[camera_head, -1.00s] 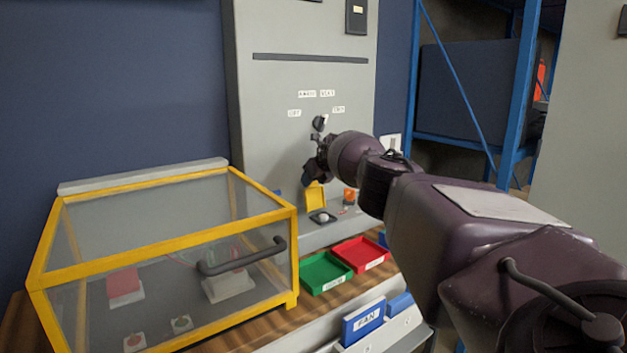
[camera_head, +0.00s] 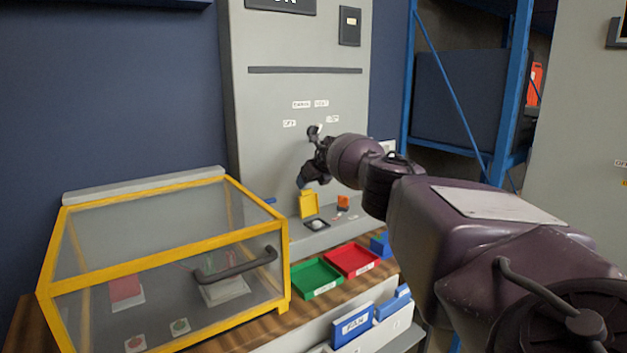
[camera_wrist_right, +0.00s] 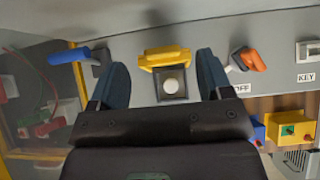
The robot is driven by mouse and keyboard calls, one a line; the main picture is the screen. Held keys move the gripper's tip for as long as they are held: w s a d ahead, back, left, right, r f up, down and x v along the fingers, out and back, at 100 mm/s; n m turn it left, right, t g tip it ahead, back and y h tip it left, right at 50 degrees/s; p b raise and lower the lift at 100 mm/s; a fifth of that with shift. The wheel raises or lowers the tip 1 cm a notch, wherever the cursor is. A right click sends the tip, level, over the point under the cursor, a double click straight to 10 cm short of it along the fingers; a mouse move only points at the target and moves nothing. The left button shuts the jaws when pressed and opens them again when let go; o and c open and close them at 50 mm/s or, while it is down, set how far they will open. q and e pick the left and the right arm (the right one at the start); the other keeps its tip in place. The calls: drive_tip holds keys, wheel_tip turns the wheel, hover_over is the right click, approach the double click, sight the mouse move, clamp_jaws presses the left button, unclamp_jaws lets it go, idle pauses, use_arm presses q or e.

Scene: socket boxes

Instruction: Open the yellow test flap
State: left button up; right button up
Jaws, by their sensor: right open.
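The yellow test flap (camera_head: 308,204) stands raised on the grey panel, behind a dark-framed square with a round white button (camera_head: 317,224). The button is uncovered. The right wrist view shows the flap (camera_wrist_right: 165,58) upright above the white button (camera_wrist_right: 171,85). My right gripper (camera_head: 306,181) is just above the flap in the head view. In the right wrist view its dark fingers (camera_wrist_right: 163,62) are spread apart on either side of the flap and button, with nothing held between them. Whether a finger touches the flap cannot be told. My left gripper is not in view.
A blue-handled lever (camera_wrist_right: 70,56) and an orange-handled switch (camera_wrist_right: 252,60) flank the flap. A clear yellow-framed box (camera_head: 160,245) stands at left. Green (camera_head: 315,279) and red (camera_head: 352,260) trays and a blue FAN block (camera_head: 352,325) lie in front.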

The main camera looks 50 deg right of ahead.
use_arm(q)
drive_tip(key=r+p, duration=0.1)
drive_tip(key=p, duration=0.1)
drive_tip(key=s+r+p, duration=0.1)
drive_tip(key=p, duration=0.1)
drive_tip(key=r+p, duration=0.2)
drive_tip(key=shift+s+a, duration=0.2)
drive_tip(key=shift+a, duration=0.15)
use_arm(e)
drive_tip(key=v, duration=0.6)
drive_tip(key=shift+s+r, duration=0.25)
drive_tip(key=shift+r, duration=0.05)
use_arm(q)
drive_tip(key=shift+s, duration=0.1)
use_arm(e)
drive_tip(key=shift+a, duration=0.1)
drive_tip(key=shift+f, duration=0.1)
